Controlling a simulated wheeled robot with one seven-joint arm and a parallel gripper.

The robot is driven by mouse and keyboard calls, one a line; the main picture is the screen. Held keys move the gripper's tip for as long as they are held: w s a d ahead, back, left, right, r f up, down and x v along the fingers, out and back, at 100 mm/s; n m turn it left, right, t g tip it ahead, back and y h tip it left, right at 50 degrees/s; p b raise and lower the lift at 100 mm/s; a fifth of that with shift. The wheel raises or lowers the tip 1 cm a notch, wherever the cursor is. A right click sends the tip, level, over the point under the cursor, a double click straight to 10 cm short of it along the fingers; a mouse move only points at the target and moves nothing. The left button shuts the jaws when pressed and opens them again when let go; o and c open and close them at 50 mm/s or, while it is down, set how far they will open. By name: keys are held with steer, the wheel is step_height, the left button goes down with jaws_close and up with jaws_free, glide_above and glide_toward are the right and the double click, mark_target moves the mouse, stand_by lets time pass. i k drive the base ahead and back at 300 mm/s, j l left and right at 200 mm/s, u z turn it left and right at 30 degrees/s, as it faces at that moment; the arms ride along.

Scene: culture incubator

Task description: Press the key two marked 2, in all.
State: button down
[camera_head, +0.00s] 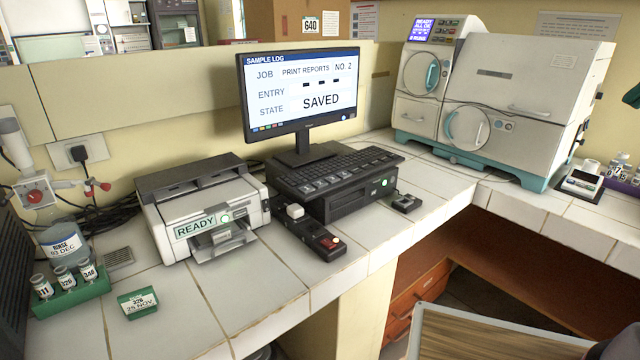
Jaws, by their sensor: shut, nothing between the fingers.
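A black keyboard (345,168) lies on top of a flat black computer case (350,204), below the monitor. A row of larger keys with pale marks runs along its front left edge. The marks are too small to read, so I cannot tell which key is marked 2. The monitor (302,88) shows "SAMPLE LOG", job "PRINT REPORTS NO. 2", three dashes after "ENTRY", and state "SAVED". My gripper is not in view, and nothing of it shows over the keyboard.
A printer (205,205) reading "READY" stands left of the keyboard. A black strip with a red button (328,242) and a small black device (406,203) lie in front. A white incubator (505,95) stands back right. A green vial rack (70,295) is front left.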

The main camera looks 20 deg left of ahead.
mark_target(320, 183)
steer(key=u, duration=1.6)
steer(key=i+l, duration=0.3)
steer(key=l, duration=0.15)
steer(key=i+l, duration=0.3)
steer(key=l, duration=0.15)
